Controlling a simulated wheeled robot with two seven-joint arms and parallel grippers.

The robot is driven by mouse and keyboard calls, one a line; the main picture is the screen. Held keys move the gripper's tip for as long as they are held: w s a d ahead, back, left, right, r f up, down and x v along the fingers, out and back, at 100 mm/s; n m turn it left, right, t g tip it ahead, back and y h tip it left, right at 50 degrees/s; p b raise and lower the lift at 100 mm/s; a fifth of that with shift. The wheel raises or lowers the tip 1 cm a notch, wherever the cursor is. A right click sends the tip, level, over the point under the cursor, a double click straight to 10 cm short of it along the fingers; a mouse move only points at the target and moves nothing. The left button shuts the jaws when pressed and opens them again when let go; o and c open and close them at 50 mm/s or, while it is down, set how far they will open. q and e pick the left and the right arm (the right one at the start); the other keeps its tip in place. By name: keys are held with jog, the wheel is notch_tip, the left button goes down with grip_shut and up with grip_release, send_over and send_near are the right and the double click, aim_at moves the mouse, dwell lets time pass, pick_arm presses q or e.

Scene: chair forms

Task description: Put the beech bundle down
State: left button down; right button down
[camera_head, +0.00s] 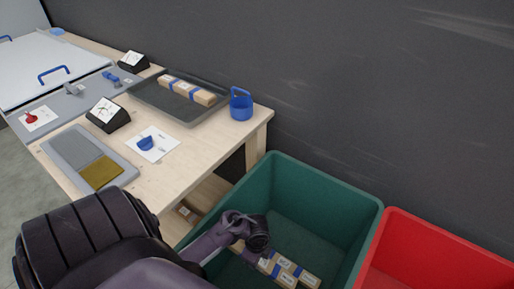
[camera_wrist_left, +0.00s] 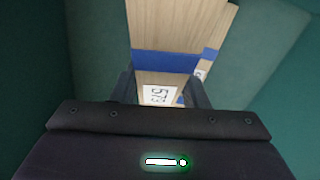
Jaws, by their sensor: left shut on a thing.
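The beech bundle (camera_wrist_left: 165,28), pale wood with a blue band and a white label reading 573, is between the fingers of my left gripper (camera_wrist_left: 160,88) in the left wrist view. The gripper is shut on it, inside the green crate (camera_head: 328,184). A second pale wood piece with a blue band (camera_wrist_left: 213,42) lies close beside it on the right. In the head view, banded bundles (camera_head: 289,270) show low in the crate, partly behind my left arm. I cannot tell whether the held bundle touches the crate floor. My right gripper is not in view.
A red crate (camera_head: 425,258) stands right of the green one. The wooden table (camera_head: 190,165) at left holds a dark tray (camera_head: 150,97) with a banded bundle (camera_head: 187,90), a blue holder (camera_head: 241,104) and a grey-and-ochre tray (camera_head: 75,150). A dark wall stands behind.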

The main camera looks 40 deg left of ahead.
pick_arm(q)
jog(key=f+b, duration=0.1)
jog(key=f, duration=0.5)
jog(key=f+b, duration=0.1)
jog(key=f, duration=0.2)
jog(key=shift+s+a+b, duration=0.2)
jog(key=shift+a+b, duration=0.15)
jog(key=shift+f, duration=0.55)
jog(key=c, duration=1)
grip_release()
jog(key=shift+o, duration=0.9)
jog(key=shift+f, duration=0.1)
jog(key=shift+w+d, duration=0.1)
jog(key=shift+w, duration=0.05)
